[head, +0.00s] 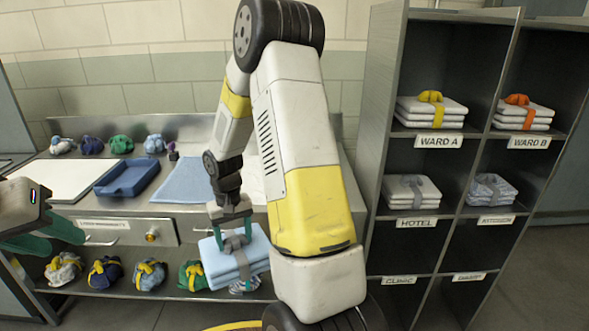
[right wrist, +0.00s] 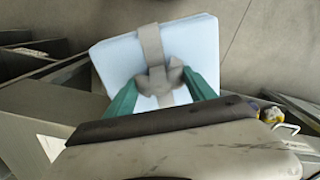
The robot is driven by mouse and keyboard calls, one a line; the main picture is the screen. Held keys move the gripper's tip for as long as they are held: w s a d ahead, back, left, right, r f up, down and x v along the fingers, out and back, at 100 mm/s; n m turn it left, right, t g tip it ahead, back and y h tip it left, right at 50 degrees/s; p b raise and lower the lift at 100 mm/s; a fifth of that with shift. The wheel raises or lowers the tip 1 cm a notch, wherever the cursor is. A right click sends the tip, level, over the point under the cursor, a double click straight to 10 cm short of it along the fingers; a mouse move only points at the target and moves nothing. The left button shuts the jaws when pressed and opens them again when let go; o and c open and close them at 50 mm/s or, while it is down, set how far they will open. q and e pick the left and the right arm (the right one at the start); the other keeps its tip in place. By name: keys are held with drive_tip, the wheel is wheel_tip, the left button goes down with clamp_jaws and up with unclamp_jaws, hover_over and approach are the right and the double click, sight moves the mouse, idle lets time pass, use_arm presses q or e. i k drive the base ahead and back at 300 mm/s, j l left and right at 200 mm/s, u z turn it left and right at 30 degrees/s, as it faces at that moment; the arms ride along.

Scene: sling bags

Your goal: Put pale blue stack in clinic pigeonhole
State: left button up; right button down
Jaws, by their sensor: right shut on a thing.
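The pale blue stack (head: 228,265) is folded cloth tied with a grey band and knot. My right gripper (head: 232,222) is shut on the knot and holds the stack in the air before the bench. In the right wrist view, the stack (right wrist: 118,62) hangs between the green fingertips (right wrist: 160,88). The clinic pigeonhole (head: 390,308) is at the lower left of the shelf unit, labelled CLINIC; the part I see is dark, and my right arm hides some of it. My left gripper (head: 45,235) is at the left edge, its green fingers apart with nothing between them.
Pigeonholes WARD A (head: 432,110), WARD B (head: 524,112), HOTEL (head: 412,190) and the one right of it hold folded stacks. The bench (head: 100,205) carries a blue tray (head: 127,178), a blue cloth (head: 190,180) and small bundles. More bundles (head: 105,272) lie on its lower shelf.

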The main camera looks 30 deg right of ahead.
sight(392, 255)
drive_tip(key=i+j+z, duration=0.1)
drive_tip(key=z, duration=0.4)
drive_tip(key=i+j+z, duration=0.1)
drive_tip(key=z, duration=0.4)
drive_tip(key=j+z, duration=0.25)
drive_tip(key=z, duration=0.25)
drive_tip(key=i, duration=0.05)
